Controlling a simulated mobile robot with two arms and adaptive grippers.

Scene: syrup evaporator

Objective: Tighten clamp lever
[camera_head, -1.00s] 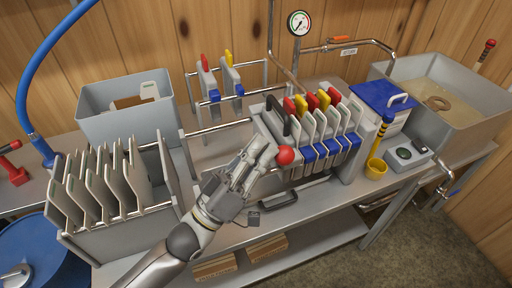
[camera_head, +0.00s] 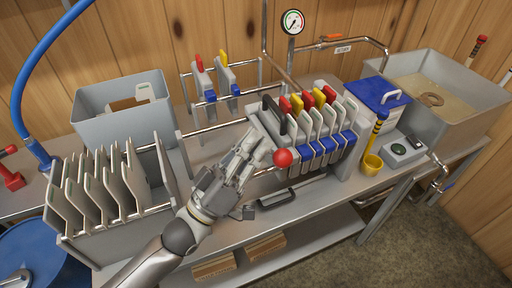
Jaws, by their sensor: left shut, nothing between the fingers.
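The clamp lever shows as a red ball knob (camera_head: 283,158) at the front left of the plate press. The press holds a row of white plates (camera_head: 318,125) with red, yellow and blue tabs, and a black handle (camera_head: 272,112) on its left end plate. My left gripper (camera_head: 259,150) is shut and empty, its fingertips just left of the red knob; I cannot tell whether they touch it. The rest of the lever is hard to make out behind the gripper. My right gripper is not in view.
A rack of upright plates (camera_head: 66,219) stands at left, with a grey bin (camera_head: 100,129) behind it. A black-handled tray (camera_head: 292,193) lies below the knob.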

